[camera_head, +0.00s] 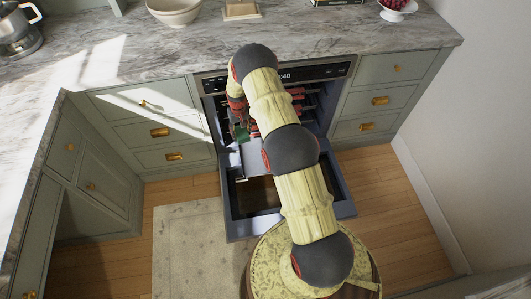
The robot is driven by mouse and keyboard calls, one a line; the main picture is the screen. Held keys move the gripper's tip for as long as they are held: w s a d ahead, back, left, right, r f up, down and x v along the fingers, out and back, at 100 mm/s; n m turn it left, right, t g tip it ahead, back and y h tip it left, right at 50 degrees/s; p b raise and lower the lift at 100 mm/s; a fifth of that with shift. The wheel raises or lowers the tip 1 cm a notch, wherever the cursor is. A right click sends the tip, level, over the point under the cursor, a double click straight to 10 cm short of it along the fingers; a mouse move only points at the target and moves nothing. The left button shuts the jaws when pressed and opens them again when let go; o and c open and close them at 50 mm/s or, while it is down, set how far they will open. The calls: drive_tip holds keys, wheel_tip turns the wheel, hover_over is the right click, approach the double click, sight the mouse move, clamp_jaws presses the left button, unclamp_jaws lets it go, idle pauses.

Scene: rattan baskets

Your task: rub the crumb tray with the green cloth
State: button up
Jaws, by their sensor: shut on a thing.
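The green cloth (240,133) is a small dark green patch at the left side of the open oven. My gripper (239,121) points down there, shut on the cloth, its fingers small and partly hidden by my arm. The crumb tray (257,162) looks like the pale grey flat sheet at the oven's mouth, just below and right of the cloth. My arm covers its right part. I cannot tell whether the cloth touches the tray.
The oven door (238,228) is folded down in front. Dark racks with red edges (297,98) show inside the oven. Drawer cabinets (150,125) flank it. The marble counter (110,60) above holds a bowl (175,12) and a metal pot (15,30).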

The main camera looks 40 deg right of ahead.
drive_tip(key=shift+s+d+f+m+b, duration=0.4)
drive_tip(key=shift+d+f+b, duration=1.45)
drive_tip(key=shift+f, duration=3.2)
drive_tip(key=shift+s+d+f+m+b, duration=0.3)
drive_tip(key=shift+d+f+b, duration=0.8)
drive_tip(key=shift+d+f, duration=2.6)
drive_tip(key=shift+s+d+f+m+b, duration=0.4)
drive_tip(key=shift+d+f+b, duration=0.8)
drive_tip(key=shift+f, duration=5.15)
drive_tip(key=shift+a+f+b, duration=0.1)
drive_tip(key=shift+a+b, duration=0.2)
drive_tip(key=shift+a, duration=0.05)
drive_tip(key=shift+s+f, duration=0.1)
drive_tip(key=shift+f, duration=0.9)
drive_tip(key=shift+s+d+r, duration=0.1)
drive_tip(key=shift+s+d, duration=0.25)
drive_tip(key=shift+d, duration=0.35)
drive_tip(key=shift+s+d+r, duration=0.1)
drive_tip(key=shift+s+d, duration=0.2)
drive_tip(key=shift+d, duration=0.4)
drive_tip(key=shift+s+d+f, duration=0.1)
drive_tip(key=shift+s+d, duration=0.55)
drive_tip(key=shift+d, duration=0.6)
drive_tip(key=shift+s+d+f, duration=0.1)
drive_tip(key=shift+s+d, duration=0.5)
drive_tip(key=shift+d, duration=0.65)
drive_tip(key=shift+s+d+f, duration=0.1)
drive_tip(key=shift+s+d, duration=0.55)
drive_tip(key=shift+d, duration=0.6)
drive_tip(key=shift+r, duration=0.1)
